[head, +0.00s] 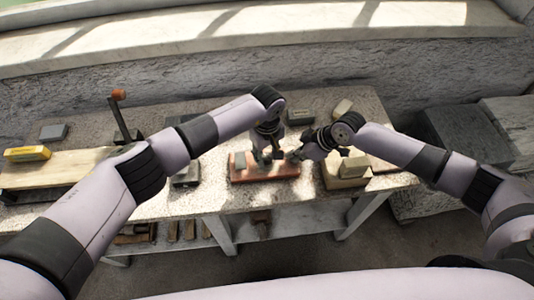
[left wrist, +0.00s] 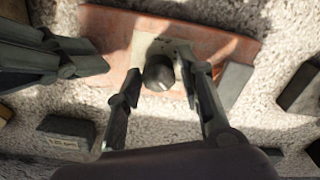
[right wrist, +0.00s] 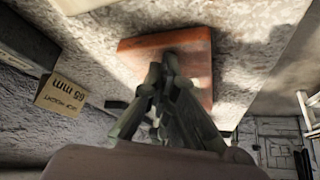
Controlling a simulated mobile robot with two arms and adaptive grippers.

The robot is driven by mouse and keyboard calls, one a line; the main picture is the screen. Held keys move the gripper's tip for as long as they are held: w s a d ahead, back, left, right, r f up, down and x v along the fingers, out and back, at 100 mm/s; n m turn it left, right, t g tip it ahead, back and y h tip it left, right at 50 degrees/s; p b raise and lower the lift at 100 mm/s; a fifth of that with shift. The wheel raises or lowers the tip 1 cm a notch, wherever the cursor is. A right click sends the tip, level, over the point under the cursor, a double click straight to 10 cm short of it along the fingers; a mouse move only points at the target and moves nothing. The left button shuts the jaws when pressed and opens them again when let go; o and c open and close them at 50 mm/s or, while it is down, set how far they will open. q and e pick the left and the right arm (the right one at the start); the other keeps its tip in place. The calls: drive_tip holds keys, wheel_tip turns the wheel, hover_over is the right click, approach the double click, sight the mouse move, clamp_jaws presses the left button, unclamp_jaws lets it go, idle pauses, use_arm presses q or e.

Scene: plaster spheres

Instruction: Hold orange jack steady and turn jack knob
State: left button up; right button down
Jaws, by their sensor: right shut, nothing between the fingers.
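The orange jack (head: 284,171) lies on the stone table near its front edge. In the left wrist view, the jack (left wrist: 105,25) carries a dark round knob (left wrist: 158,73) on a pale plate. My left gripper (head: 267,156) points down over the jack. Its fingers (left wrist: 160,78) are open on either side of the knob; I cannot tell whether they touch it. My right gripper (head: 296,156) is at the jack's right end in the head view. In the right wrist view, its fingers (right wrist: 163,68) are shut and empty, overlapping the jack (right wrist: 190,45); contact is unclear.
A tan block (head: 348,171) stands right of the jack and a dark block (head: 186,176) left of it. A box labelled 65 mm (right wrist: 60,98) shows in the right wrist view. A yellow box (head: 27,153) is at far left. An orange-topped lever (head: 118,95) rises behind my left arm.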

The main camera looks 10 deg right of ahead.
use_arm(q)
clamp_jaws()
drive_tip(key=shift+a+n, duration=0.1)
drive_tip(key=shift+n, duration=0.2)
drive_tip(key=n, duration=0.5)
drive_tip(key=shift+f, duration=0.1)
drive_tip(key=n, duration=0.6)
drive_tip(key=shift+n, duration=0.4)
drive_tip(key=n, duration=1.4)
drive_tip(key=shift+s, duration=0.1)
